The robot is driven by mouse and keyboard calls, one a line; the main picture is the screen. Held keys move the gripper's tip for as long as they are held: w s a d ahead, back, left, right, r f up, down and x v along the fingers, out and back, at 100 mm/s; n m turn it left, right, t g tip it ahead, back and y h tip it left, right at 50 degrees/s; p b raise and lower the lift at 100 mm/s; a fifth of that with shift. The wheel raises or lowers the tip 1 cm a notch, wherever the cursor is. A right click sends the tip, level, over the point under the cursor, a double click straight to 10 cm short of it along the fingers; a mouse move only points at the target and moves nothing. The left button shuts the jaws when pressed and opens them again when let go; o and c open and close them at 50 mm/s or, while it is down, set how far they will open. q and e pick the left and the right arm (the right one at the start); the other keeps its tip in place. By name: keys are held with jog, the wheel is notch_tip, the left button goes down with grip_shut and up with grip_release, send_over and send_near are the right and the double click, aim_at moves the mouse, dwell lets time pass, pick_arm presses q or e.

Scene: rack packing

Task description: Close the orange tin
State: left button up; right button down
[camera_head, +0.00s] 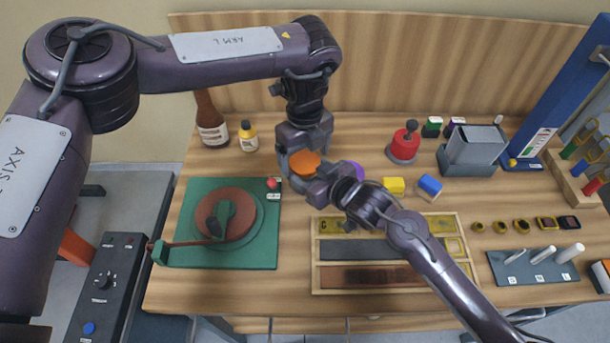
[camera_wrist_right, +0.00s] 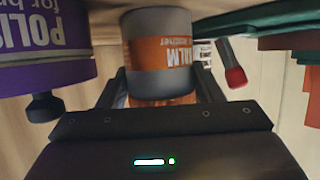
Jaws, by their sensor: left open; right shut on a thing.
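The orange tin is a grey can with an orange balm label, upside down in the right wrist view (camera_wrist_right: 160,55). In the head view its orange round top (camera_head: 305,163) shows between my two grippers. My right gripper (camera_head: 312,178) comes from the lower right and is shut on the tin; its two fingers flank the tin in the wrist view. My left gripper (camera_head: 301,150) is open and hangs at the tin's far side, close to the orange top. I cannot tell how the lid sits, as the grippers hide part of it.
A purple polish tin (camera_head: 352,170) stands just right of the tin. A green board with a round brown pad (camera_head: 225,212) lies left. A wooden compartment tray (camera_head: 314,262) is in front. Yellow (camera_head: 393,186) and blue (camera_head: 430,186) blocks stand right. Bottles (camera_head: 247,136) are behind left.

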pick_arm(q)
notch_tip(320, 180, up, 12)
dwell(0.5)
pick_arm(e)
jog(key=shift+c, duration=1.5)
grip_release()
pick_arm(q)
jog(key=shift+f, duration=0.1)
pick_arm(e)
jog(key=b+v, duration=0.1)
jog(key=v, duration=0.6)
jog(key=shift+d, duration=0.15)
jog(key=shift+s+d+r, duration=0.15)
jog(key=shift+s+d, duration=0.05)
jog(key=shift+s, duration=0.1)
pick_arm(q)
jog(key=shift+f, duration=0.55)
